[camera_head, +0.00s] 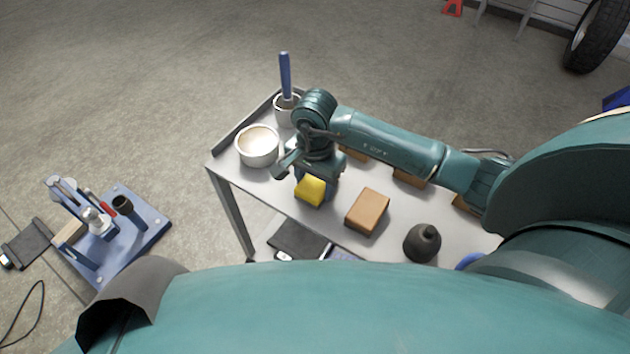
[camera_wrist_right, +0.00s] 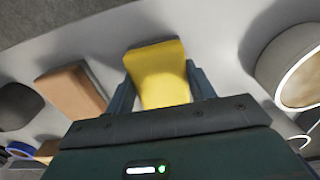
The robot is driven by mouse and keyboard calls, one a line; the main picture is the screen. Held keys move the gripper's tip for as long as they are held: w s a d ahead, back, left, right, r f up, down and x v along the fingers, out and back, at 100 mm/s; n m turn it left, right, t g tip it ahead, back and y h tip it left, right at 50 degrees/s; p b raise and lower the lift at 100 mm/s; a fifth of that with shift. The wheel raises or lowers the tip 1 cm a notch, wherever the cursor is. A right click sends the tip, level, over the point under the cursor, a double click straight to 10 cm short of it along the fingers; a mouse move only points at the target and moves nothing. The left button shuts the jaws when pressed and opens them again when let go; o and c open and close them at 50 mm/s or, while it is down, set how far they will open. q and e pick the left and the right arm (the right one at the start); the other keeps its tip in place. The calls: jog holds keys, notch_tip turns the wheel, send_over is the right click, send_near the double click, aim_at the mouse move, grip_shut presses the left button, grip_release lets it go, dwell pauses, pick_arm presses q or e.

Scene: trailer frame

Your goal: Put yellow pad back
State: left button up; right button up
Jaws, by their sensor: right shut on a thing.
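The yellow pad (camera_head: 311,190) is a small block at the front left part of the grey table (camera_head: 290,208). My right gripper (camera_head: 314,181) is over the table and shut on the pad. In the right wrist view the pad (camera_wrist_right: 158,75) sits between the two fingers (camera_wrist_right: 160,88), with the grey tabletop behind it. I cannot tell whether the pad touches the tabletop. My left gripper is not in view.
A cream bowl (camera_head: 257,146) and a cup with a blue handle (camera_head: 286,108) stand left of and behind the pad. A brown block (camera_head: 367,211) and a dark rounded object (camera_head: 422,243) are to its right. A blue tool stand (camera_head: 140,238) is at the left.

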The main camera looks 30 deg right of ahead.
jog(key=o, duration=0.4)
jog(key=shift+f, duration=0.1)
jog(key=o, duration=0.5)
